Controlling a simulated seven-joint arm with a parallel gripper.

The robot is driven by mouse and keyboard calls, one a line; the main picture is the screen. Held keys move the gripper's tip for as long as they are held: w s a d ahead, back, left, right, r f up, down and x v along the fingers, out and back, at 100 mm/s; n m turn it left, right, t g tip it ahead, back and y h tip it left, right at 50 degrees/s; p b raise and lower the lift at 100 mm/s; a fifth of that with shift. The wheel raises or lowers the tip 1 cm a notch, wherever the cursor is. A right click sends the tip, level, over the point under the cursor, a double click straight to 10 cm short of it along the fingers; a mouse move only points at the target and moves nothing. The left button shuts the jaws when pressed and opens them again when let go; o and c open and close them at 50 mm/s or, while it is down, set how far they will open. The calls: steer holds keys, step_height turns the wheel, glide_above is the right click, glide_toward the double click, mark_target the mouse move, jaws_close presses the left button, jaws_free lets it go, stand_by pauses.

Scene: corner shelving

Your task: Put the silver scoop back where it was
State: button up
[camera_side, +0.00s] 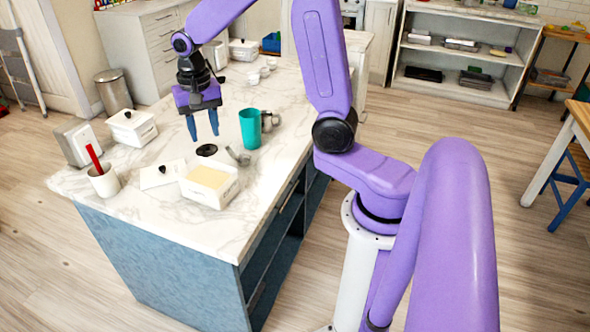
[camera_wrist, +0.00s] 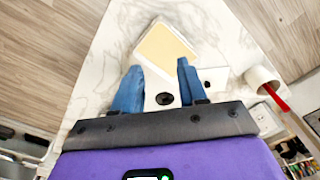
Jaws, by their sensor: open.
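The silver scoop (camera_side: 238,156) lies on the marble counter (camera_side: 110,213), between the teal cup (camera_side: 250,128) and an open white box (camera_side: 208,196) with pale yellow contents. My gripper (camera_side: 203,139) points down above the counter, open and empty, left of the scoop and apart from it. A black round disc (camera_side: 207,150) lies below the fingers; it also shows between them in the wrist view (camera_wrist: 165,98). In the wrist view, my gripper (camera_wrist: 159,66) has its fingers apart, with the open box (camera_wrist: 165,45) beyond them. I cannot make out the scoop there.
A white lid (camera_side: 163,175) lies left of the open box. A mug (camera_side: 104,183) holding a red utensil stands near the left corner. A closed white container (camera_side: 132,127) stands behind. A metal cup (camera_side: 268,121) stands beside the teal cup. The counter's front left is clear.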

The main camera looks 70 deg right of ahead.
steer(key=s+a+r+n, duration=0.1)
steer(key=s+a+n, duration=0.7)
steer(key=s+n, duration=1.25)
steer(key=s, duration=0.5)
steer(key=shift+s+a+f+y, duration=0.15)
steer(key=shift+s+y, duration=0.1)
steer(key=shift+y, duration=0.05)
